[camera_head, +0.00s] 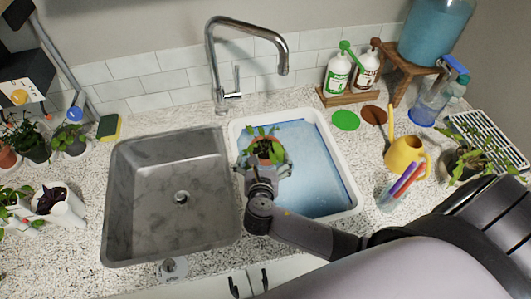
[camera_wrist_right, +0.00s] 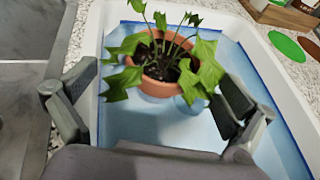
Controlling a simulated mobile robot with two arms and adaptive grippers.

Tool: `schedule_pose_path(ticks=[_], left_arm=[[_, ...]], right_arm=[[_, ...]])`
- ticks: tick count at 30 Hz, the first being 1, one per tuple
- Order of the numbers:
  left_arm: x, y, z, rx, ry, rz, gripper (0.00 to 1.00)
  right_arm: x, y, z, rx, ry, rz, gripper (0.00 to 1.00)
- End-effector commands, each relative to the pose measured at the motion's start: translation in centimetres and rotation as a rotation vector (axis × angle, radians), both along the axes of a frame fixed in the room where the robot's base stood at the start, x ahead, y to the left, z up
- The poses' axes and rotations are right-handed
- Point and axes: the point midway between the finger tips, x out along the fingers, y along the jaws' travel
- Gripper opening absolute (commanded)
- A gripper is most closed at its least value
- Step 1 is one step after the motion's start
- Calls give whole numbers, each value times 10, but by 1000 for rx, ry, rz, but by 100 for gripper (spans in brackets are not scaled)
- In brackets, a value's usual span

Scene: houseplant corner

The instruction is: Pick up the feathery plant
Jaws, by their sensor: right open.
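A potted plant with lobed green leaves and a terracotta pot (camera_head: 264,150) stands upright in the white basin with a blue bottom. It also shows in the right wrist view, with its pot (camera_wrist_right: 160,82) ahead between my fingers. My right gripper (camera_head: 266,168) is open at the near side of this pot, with a finger to each side; I cannot tell whether they touch it. A plant with narrow, spreading leaves (camera_head: 470,160) stands at the right of the counter, away from the gripper. I cannot tell for sure which plant is the feathery one. My left gripper is out of view.
The white basin's rim (camera_head: 352,190) surrounds the plant. A steel sink (camera_head: 170,215) with a faucet (camera_head: 240,75) lies to the left. Several small plants (camera_head: 35,140) stand at the far left. A yellow watering can (camera_head: 405,155) and bottles (camera_head: 337,75) stand to the right.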

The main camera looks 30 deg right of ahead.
Motion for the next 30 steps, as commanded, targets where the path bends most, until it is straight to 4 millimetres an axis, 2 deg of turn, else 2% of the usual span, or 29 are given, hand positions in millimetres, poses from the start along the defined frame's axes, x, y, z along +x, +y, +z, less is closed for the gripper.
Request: schedule_pose_path(ticks=[9,13,18,26,30], left_arm=[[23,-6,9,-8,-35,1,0],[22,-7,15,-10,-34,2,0],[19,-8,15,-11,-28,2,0],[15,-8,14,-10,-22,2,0],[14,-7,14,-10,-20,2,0]], right_arm=[[20,-15,-8,-1,1,-1,100],[35,-28,-15,-1,1,-1,100],[49,-35,-24,-1,2,-1,100],[51,-35,-26,2,0,1,100],[51,-35,-26,1,1,1,92]])
